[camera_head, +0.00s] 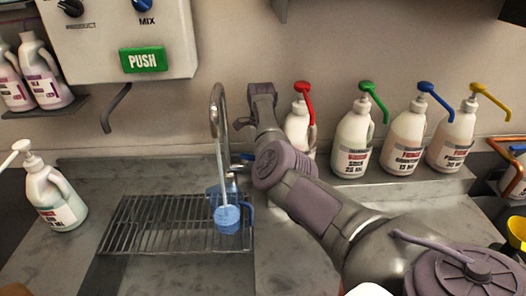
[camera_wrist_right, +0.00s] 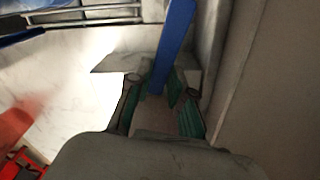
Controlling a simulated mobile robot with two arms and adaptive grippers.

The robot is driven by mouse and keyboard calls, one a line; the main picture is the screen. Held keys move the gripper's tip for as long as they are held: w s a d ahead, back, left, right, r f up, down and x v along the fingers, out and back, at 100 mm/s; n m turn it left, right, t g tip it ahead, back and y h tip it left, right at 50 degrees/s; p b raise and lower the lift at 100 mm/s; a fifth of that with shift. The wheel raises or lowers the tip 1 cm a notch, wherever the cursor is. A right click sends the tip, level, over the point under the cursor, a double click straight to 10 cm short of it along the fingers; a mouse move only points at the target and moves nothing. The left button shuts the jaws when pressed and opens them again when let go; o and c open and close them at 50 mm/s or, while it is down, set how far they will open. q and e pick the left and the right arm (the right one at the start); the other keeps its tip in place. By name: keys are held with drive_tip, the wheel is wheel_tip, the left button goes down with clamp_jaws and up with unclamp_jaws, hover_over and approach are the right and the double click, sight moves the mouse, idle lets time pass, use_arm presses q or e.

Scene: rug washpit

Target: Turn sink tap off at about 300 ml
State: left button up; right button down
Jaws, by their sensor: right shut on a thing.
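The grey sink tap (camera_head: 217,100) has a curved spout over the wire rack. A pale stream (camera_head: 222,170) runs from the spout down to a translucent blue jug (camera_head: 215,194) standing on the rack. Blue liquid (camera_head: 227,218) shows in it; the level marks are too small to read. My right gripper (camera_wrist_right: 157,90) is shut on the blue tap lever (camera_wrist_right: 173,45), which lies between its green-padded fingers. In the head view a bit of the blue lever (camera_head: 246,157) shows beside my right arm, which hides the fingers. My left gripper is not in view.
The wire rack (camera_head: 125,240) lies across the sink. Pump bottles with red, green (camera_head: 354,140), blue and yellow heads stand on the ledge at right. A white pump bottle (camera_head: 52,195) stands at left. A dispenser box (camera_head: 125,35) hangs above.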

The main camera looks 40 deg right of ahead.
drive_tip(key=c, duration=1)
unclamp_jaws()
drive_tip(key=shift+r, duration=0.1)
wheel_tip(320, 180, up, 12)
drive_tip(key=shift+f, duration=0.1)
